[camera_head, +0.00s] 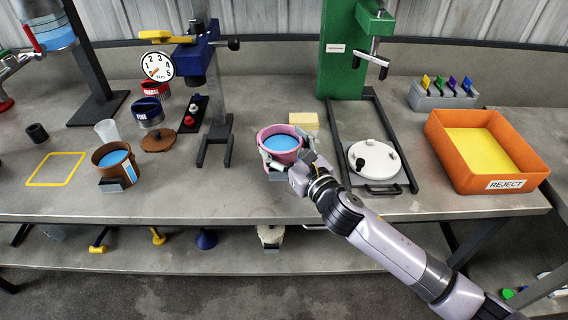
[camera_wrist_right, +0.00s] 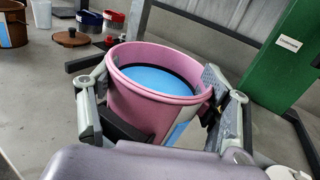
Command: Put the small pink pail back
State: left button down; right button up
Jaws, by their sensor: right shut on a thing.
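The small pink pail (camera_head: 266,134) holds blue liquid and is upright at the middle of the bench in the head view. My right gripper (camera_head: 281,163) is shut on it, with fingers on both sides of its wall. In the right wrist view the pink pail (camera_wrist_right: 140,103) sits between the two fingers of my right gripper (camera_wrist_right: 160,105). I cannot tell whether its base touches the bench. A yellow square outline (camera_head: 57,169) is marked on the bench at the left. My left gripper is not in view.
A brown pail (camera_head: 117,172) with blue liquid stands beside the yellow outline. A blue stand (camera_head: 197,56) with a dial is behind left. A green press (camera_head: 343,60) and white lid (camera_head: 374,157) are right, then an orange reject tray (camera_head: 470,178). The front left bench is clear.

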aim_at(285, 161)
jog(key=shift+f+b, duration=0.6)
jog(key=shift+f, duration=1.85)
jog(key=shift+f, duration=0.15)
jog(key=o, duration=1.7)
jog(key=shift+f, duration=0.1)
jog(key=shift+o, duration=0.2)
jog(key=shift+s+d, duration=0.1)
jog(key=shift+s, duration=0.1)
jog(key=v, duration=1.1)
jog(key=shift+s+d+r+b, duration=0.15)
jog(key=shift+s+r+b, duration=0.05)
jog(key=shift+s+b, duration=0.15)
